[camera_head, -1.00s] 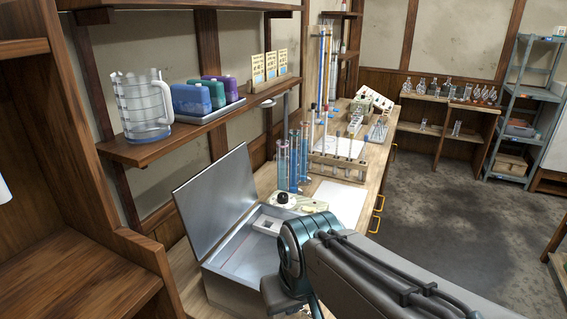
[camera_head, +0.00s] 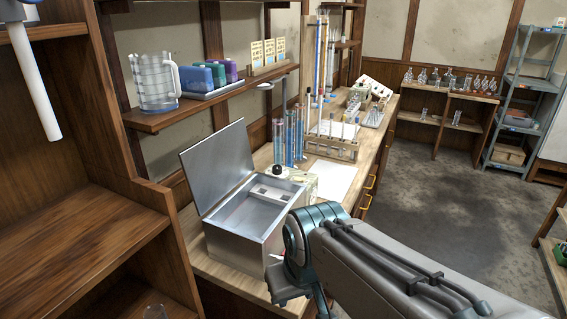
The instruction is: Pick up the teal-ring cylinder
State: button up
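Several tall, clear graduated cylinders with blue in them (camera_head: 290,143) stand together on the wooden bench, behind the open metal box. Their rings are too small to tell apart by colour, so I cannot say which one is teal. My arm reaches in from the lower right and bends at a teal joint in front of the bench. It is well short of the cylinders and touches none of them. My gripper does not show in this view.
An open metal box (camera_head: 240,238) with a raised lid stands at the bench's near end. A test-tube rack (camera_head: 333,145) and white sheet (camera_head: 330,176) lie beyond it. A shelf holds a measuring jug (camera_head: 155,85) and coloured bottles (camera_head: 209,75). The floor at right (camera_head: 440,220) is clear.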

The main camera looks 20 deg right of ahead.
aim_at(289, 115)
jog(key=z, duration=1.95)
jog(key=i, duration=3.25)
jog(key=u, duration=3.45)
jog(key=i, duration=0.5)
